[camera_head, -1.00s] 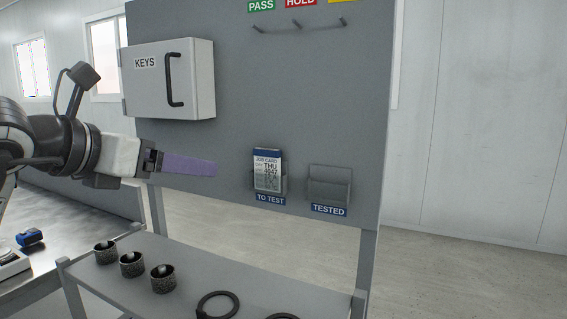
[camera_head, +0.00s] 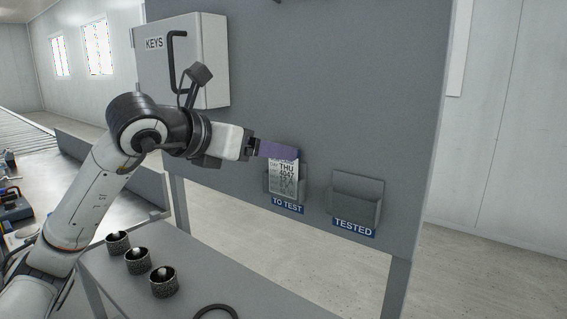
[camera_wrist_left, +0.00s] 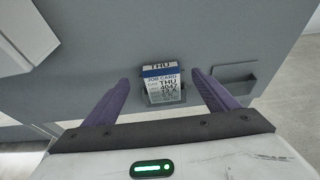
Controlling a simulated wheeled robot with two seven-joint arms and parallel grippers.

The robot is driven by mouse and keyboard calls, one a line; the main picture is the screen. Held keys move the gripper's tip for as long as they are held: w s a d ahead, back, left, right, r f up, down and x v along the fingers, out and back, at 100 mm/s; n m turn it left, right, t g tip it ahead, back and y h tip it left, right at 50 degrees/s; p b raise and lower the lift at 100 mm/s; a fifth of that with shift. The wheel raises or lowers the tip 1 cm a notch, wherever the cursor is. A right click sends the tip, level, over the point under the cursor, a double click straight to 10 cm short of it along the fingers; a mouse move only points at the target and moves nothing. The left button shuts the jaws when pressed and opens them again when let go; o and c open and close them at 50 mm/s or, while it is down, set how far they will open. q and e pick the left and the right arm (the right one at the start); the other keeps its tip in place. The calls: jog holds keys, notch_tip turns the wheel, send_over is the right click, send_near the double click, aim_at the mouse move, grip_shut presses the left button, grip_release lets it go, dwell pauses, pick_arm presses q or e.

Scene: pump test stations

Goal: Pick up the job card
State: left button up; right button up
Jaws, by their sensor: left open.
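The job card (camera_head: 284,180) is white with dark print and stands upright in the grey holder marked TO TEST (camera_head: 303,184) on the grey panel. In the left wrist view the card (camera_wrist_left: 162,86) shows its blue header band and sits between the two purple fingers, farther ahead. My left gripper (camera_head: 296,152) is open, with its fingers at the card's top edge in the head view, covering part of it. In the left wrist view the gripper (camera_wrist_left: 160,80) has a finger on each side of the card, apart from it. My right gripper is not in view.
An empty holder marked TESTED (camera_head: 356,200) is to the right. The white KEYS cabinet (camera_head: 205,62) juts out at the upper left. Below, a grey shelf (camera_head: 215,290) carries several dark knurled parts (camera_head: 138,261) and a black ring (camera_head: 215,312).

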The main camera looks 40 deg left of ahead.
aim_at(283, 172)
pick_arm(q)
jog(key=p+x, duration=0.1)
jog(key=x, duration=0.3)
jog(key=shift+w+r+p, duration=0.1)
jog(key=shift+w+p, duration=0.3)
jog(key=c, duration=1.1)
jog(key=shift+r, duration=0.1)
